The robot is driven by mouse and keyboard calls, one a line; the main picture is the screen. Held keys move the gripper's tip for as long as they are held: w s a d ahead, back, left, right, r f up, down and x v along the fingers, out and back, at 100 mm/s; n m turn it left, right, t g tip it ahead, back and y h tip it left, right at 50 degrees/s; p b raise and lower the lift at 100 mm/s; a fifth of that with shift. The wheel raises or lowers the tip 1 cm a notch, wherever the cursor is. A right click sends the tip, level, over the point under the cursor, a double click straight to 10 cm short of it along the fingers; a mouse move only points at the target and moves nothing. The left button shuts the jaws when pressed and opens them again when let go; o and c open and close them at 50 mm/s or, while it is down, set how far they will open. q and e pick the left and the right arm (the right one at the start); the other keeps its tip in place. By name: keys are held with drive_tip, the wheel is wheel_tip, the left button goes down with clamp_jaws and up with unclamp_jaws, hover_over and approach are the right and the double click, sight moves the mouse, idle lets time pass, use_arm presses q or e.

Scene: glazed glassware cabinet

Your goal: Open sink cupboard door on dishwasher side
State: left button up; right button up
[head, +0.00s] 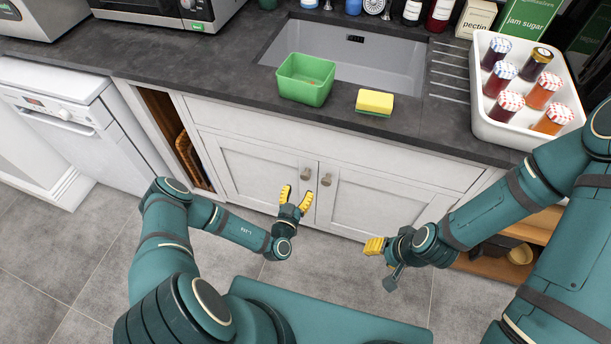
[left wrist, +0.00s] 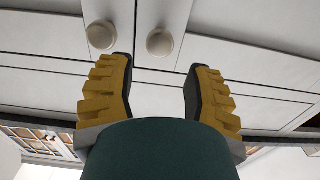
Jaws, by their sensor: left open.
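Two white sink cupboard doors stand shut below the sink. The left door (head: 250,172), on the side of the white dishwasher (head: 65,118), has a round knob (head: 305,174) near its inner edge. The right door (head: 375,207) has its own knob (head: 326,180). My left gripper (head: 296,197) is open and empty, in front of the doors just below the knobs. In the left wrist view both knobs (left wrist: 101,36) (left wrist: 160,43) show beyond my left fingertips (left wrist: 157,68), apart from them. My right gripper (head: 374,246) is lower and farther right, away from the doors; its jaw opening is unclear.
An open niche (head: 172,135) with a basket lies between dishwasher and cupboard. On the dark worktop (head: 215,70) are a green tub (head: 306,79), a yellow sponge (head: 375,102) and a white tray (head: 487,125) of jars. An open wooden shelf (head: 490,268) is at right.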

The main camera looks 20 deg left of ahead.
sight(305, 177)
use_arm(q)
drive_tip(key=w+b, duration=0.1)
drive_tip(key=w, duration=0.6)
drive_tip(key=shift+w+d, duration=0.15)
drive_tip(key=shift+o, duration=0.3)
clamp_jaws()
